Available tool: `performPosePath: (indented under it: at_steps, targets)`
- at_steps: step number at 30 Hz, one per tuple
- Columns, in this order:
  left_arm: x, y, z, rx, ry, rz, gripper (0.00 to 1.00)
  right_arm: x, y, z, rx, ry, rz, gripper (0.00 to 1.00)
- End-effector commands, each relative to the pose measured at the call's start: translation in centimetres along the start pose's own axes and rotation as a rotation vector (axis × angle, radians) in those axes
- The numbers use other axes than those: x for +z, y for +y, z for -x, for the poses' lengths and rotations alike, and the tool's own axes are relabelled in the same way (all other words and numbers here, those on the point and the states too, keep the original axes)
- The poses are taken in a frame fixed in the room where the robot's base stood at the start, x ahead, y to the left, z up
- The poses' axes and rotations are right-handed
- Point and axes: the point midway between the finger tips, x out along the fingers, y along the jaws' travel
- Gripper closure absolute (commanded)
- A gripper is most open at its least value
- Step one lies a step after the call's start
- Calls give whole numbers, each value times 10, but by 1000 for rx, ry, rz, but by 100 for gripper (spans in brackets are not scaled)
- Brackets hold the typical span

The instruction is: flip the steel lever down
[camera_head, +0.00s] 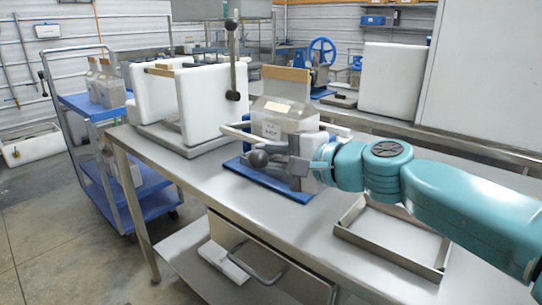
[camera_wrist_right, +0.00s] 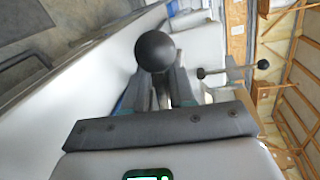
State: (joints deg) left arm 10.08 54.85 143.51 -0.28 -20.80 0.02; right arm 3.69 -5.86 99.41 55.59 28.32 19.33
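An upright steel lever (camera_head: 233,62) with dark ball knobs at its top and lower end stands at the front of a white box on the bench. It also shows in the right wrist view (camera_wrist_right: 232,71). My right gripper (camera_head: 275,152) is to the right of and below that lever, over a blue plate (camera_head: 262,178). A dark ball (camera_head: 258,158) is at its fingertips; in the right wrist view the ball (camera_wrist_right: 155,51) covers part of the fingers. Whether the fingers hold its stem cannot be told. My left gripper is not in view.
A clear labelled container (camera_head: 283,117) stands just behind my right gripper. A shallow metal tray (camera_head: 390,257) lies on the steel bench (camera_head: 190,172) below my right arm. A blue cart (camera_head: 88,105) stands at the left. The bench's front left part is clear.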

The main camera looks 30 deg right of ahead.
Motion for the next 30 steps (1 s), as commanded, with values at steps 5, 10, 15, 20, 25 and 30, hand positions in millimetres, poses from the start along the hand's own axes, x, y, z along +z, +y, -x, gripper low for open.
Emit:
performPosePath:
  at_steps: [5, 10, 15, 20, 25, 30]
  targets:
    - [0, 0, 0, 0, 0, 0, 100, 0, 2, -1, 5, -1, -3, 62]
    - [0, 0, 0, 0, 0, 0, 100, 0, 2, 1, 2, -1, -3, 62]
    - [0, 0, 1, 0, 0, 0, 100, -1, 0, 22, -1, 2, -3, 62]
    - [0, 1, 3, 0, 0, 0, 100, -1, 0, 63, 0, 5, -3, 62]
    - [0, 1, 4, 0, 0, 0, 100, -2, 1, 108, 2, 7, -3, 62]
    - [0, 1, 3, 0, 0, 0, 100, -2, 2, 142, 3, 6, -4, 62]
